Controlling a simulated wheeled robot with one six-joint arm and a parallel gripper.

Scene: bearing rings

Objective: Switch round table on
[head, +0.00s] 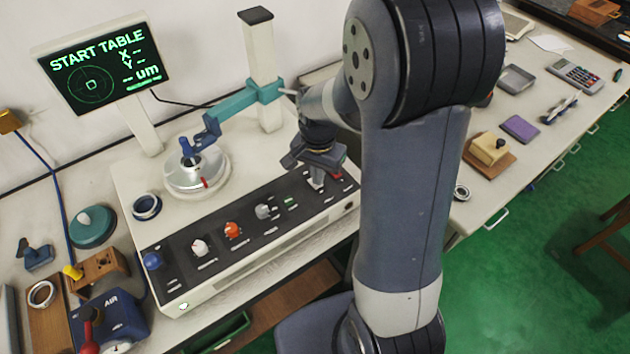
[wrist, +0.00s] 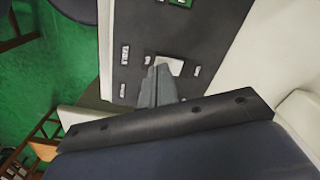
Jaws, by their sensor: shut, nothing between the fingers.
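The round table (head: 197,176) is a silver disc on top of the white machine, with a blue probe arm above it and a small red mark at its front edge. The machine's black control panel (head: 215,252) carries several coloured knobs. The screen (head: 99,66) reads "START TABLE". My gripper (head: 316,183) is shut and empty over the panel's right end. In the wrist view my fingertips (wrist: 160,72) are right at a pale square switch (wrist: 174,67) and partly cover it. I cannot tell whether they touch it.
A red control (head: 335,174) sits just right of my gripper. Orange (head: 232,230), white (head: 199,247), grey (head: 263,211) and blue (head: 152,261) knobs stand along the panel to the left. A dark ring (head: 146,206) lies left of the round table. A column (head: 261,70) stands behind.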

